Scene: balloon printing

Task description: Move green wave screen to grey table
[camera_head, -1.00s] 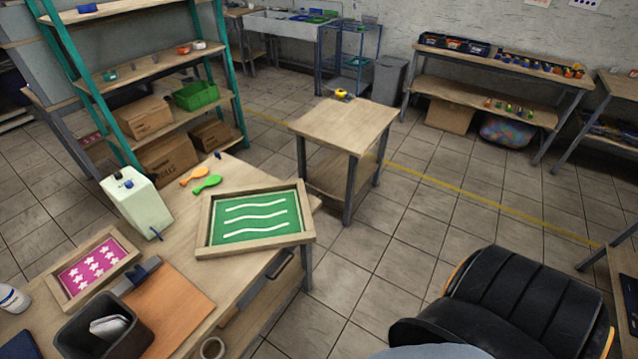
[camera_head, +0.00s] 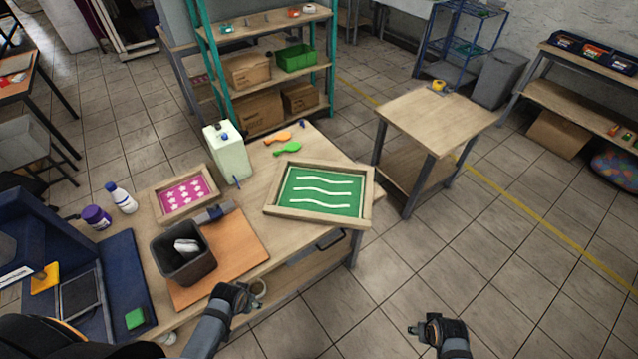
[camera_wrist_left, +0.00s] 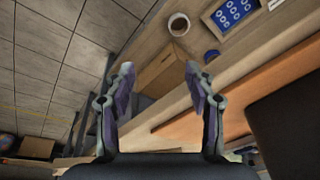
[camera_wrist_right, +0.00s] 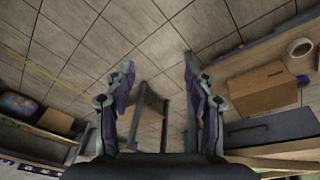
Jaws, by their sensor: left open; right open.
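The green wave screen (camera_head: 320,191), a wooden frame around green with white wavy lines, lies flat at the right end of the wooden workbench (camera_head: 250,262). A small table (camera_head: 437,116) with a wooden top and dark grey legs stands beyond it to the right. I cannot tell whether this is the grey table. My right gripper (camera_head: 416,330) is open and empty over the floor, also in the right wrist view (camera_wrist_right: 159,65).
A yellow item (camera_head: 439,86) sits at the small table's back edge. The tiled floor (camera_head: 500,260) at the right is clear.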

